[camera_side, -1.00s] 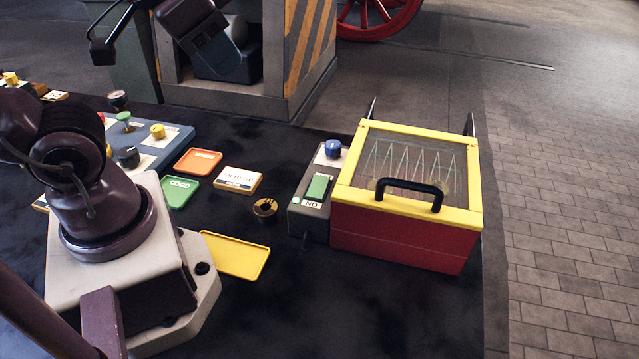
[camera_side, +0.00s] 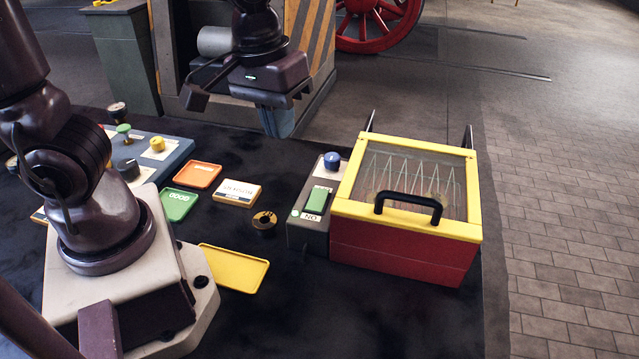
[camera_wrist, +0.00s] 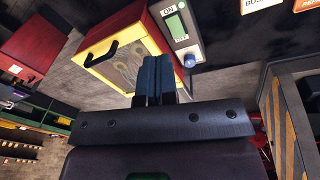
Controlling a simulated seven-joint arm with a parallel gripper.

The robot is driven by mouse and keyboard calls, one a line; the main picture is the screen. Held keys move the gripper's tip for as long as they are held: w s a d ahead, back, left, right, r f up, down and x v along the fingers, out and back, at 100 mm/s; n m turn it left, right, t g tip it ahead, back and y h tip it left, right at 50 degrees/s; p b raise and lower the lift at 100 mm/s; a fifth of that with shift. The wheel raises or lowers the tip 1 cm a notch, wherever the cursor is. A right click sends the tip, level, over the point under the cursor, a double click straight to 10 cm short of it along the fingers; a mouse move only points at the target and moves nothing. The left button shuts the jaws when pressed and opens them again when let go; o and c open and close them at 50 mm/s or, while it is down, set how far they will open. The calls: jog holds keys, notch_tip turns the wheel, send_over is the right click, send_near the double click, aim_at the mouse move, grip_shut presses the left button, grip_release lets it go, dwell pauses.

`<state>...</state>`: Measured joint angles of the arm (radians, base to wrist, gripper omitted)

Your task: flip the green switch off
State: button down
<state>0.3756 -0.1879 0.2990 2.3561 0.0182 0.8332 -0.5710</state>
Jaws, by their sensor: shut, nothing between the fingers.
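The green switch (camera_side: 317,200) is a rocker on a grey box with a white label below it, left of the red and yellow case. A green lamp spot (camera_side: 294,213) shows beside the label. The switch also appears at the top of the wrist view (camera_wrist: 177,27), near a label reading ON. My gripper (camera_side: 278,122) is shut and empty, pointing down above the back of the table, behind and left of the switch box and clear of it. In the wrist view its closed fingers (camera_wrist: 155,78) point toward the case, below the switch in the picture.
A blue knob (camera_side: 332,161) sits behind the switch on the same box. The red case (camera_side: 400,250) with a glass lid and black handle (camera_side: 408,203) stands right beside it. A brass ring (camera_side: 263,222), a label block (camera_side: 237,193) and coloured trays lie left. Dark table is clear in front.

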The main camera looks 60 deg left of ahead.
aim_at(319, 193)
jog(key=w+a+f+n+y, duration=0.1)
jog(key=w+f+n, duration=0.1)
jog(key=n, duration=0.8)
jog(key=w+a+f+n+y, duration=0.1)
jog(key=w+n, duration=0.4)
jog(key=n, duration=0.6)
jog(key=shift+a+f, duration=0.6)
jog(key=shift+f, duration=0.2)
jog(key=shift+f, duration=0.1)
jog(key=f, duration=0.4)
jog(key=w+a+f, duration=0.1)
jog(key=f, duration=0.4)
jog(key=w+f, duration=0.1)
jog(key=f, duration=0.3)
jog(key=shift+a+f, duration=0.3)
jog(key=shift+a, duration=0.05)
jog(key=shift+a+f, duration=0.1)
jog(key=shift+f, duration=0.15)
jog(key=shift+s, duration=0.1)
